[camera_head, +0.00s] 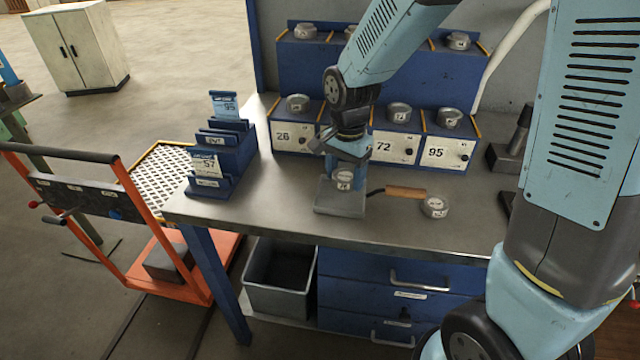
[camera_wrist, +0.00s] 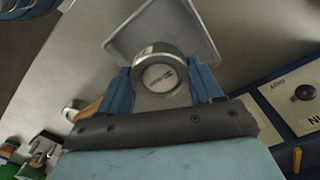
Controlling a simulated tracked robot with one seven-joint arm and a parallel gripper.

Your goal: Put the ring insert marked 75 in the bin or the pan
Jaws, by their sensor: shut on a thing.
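My gripper (camera_head: 345,163) points down over the bench and is shut on a round metal ring insert (camera_head: 343,181). In the wrist view the ring insert (camera_wrist: 158,76) sits between the two blue fingers (camera_wrist: 160,85), its pale labelled face showing; I cannot read the mark for sure. The ring is over the grey square pan (camera_head: 340,209), which lies on the bench and also shows in the wrist view (camera_wrist: 122,42). I cannot tell whether the ring touches the pan. A grey open bin (camera_head: 281,296) stands below the bench and looks empty.
Another ring insert (camera_head: 434,207) lies on the bench near a wooden handle (camera_head: 405,192). Blue stations marked 28, 72 and 95 (camera_head: 447,150) stand behind, with rings on top. A blue card rack (camera_head: 222,160) stands left. An orange trolley (camera_head: 165,265) is beside the bench.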

